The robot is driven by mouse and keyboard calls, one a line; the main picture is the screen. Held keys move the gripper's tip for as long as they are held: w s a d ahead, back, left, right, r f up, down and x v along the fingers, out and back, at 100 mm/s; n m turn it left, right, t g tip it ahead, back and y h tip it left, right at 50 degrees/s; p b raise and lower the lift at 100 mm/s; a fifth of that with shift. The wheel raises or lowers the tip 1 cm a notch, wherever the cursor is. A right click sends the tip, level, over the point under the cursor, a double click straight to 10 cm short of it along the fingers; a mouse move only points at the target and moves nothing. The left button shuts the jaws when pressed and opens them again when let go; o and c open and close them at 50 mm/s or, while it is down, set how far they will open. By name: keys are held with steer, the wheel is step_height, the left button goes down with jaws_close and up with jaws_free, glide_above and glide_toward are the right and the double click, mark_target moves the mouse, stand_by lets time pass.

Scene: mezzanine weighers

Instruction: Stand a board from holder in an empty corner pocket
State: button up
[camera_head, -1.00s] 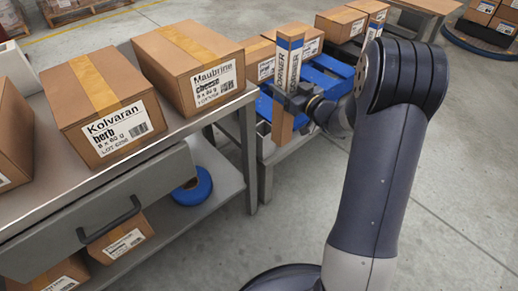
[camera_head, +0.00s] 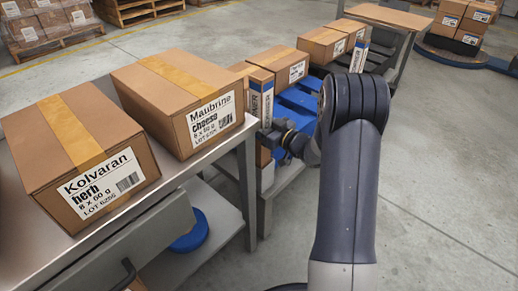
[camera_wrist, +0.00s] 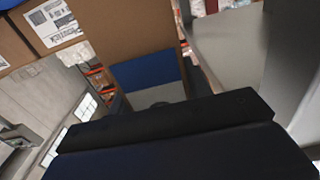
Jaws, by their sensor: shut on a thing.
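The board is upright, beside the near left end of a low blue platform (camera_head: 298,101). Its lower end is partly hidden by the grey table and my gripper. In the wrist view a large brown face (camera_wrist: 128,35) with a blue band stands beyond my dark gripper. Another blue-banded board (camera_head: 359,55) stands upright by the far boxes. I cannot make out the holder or tell which corner pocket is empty.
A grey table (camera_head: 215,160) at left carries the Kolvaran box (camera_head: 80,140) and the Maubrine box (camera_head: 175,85), close to the held board. More boxes (camera_head: 280,62) stand beyond it. A blue roll (camera_head: 190,232) lies on the lower shelf.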

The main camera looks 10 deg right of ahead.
step_height(320, 180, down, 8)
steer(key=b, duration=0.2)
steer(key=shift+r, duration=0.2)
steer(key=shift+f, duration=0.15)
steer(key=o, duration=1)
steer(key=p+v, duration=0.2)
steer(key=v, duration=1)
